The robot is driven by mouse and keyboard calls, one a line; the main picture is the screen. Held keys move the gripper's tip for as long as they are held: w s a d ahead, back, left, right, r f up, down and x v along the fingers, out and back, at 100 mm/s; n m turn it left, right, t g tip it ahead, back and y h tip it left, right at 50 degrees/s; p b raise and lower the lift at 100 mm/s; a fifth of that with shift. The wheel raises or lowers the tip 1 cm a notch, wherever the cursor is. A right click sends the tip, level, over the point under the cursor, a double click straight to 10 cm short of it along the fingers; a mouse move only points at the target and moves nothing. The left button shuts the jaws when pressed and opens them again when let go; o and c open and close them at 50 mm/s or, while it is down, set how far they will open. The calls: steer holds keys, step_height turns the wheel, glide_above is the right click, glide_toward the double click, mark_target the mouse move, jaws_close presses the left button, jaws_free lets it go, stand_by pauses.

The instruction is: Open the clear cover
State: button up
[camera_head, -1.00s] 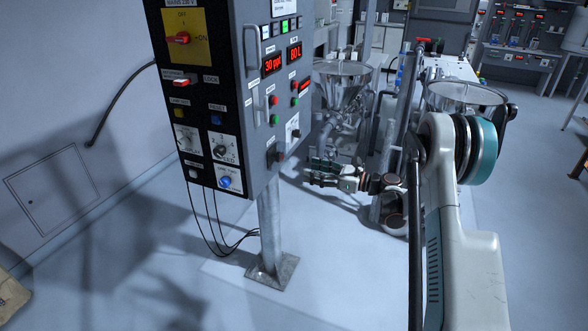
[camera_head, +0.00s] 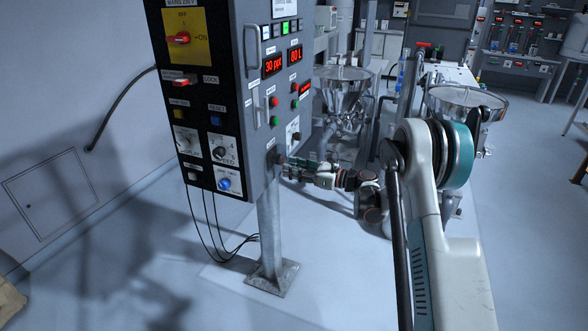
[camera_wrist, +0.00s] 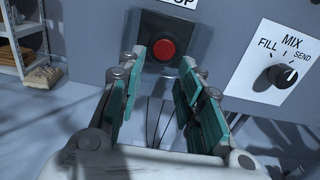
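My gripper (camera_head: 288,170) is at the lower right side face of the control cabinet (camera_head: 262,100). In the wrist view my gripper (camera_wrist: 164,72) is open, its two teal finger pads apart with nothing between them. Just ahead of the fingertips is a red round button (camera_wrist: 163,49) in a dark square housing (camera_wrist: 184,53), under a label ending in "OP".
A MIX selector knob (camera_wrist: 282,75) is right of the red button in the wrist view. The cabinet stands on a post (camera_head: 269,235) with loose cables (camera_head: 214,228) beside it. Steel hoppers (camera_head: 342,85) are behind my arm.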

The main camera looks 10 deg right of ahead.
jaws_close()
steer(key=shift+r, duration=0.1)
steer(key=r+h+p, duration=0.1)
steer(key=r+g+h+p, duration=0.1)
steer(key=p, duration=0.1)
steer(key=s+d+r+g+h+p, duration=0.1)
steer(key=p, duration=0.1)
steer(key=shift+r, duration=0.1)
steer(key=g+h+p, duration=0.6)
steer(key=h+p, duration=0.3)
steer(key=p, duration=0.1)
glide_toward(285, 161)
steer(key=shift+w+r+p, duration=0.15)
steer(key=shift+r+p, duration=0.35)
steer(key=shift+r, duration=0.2)
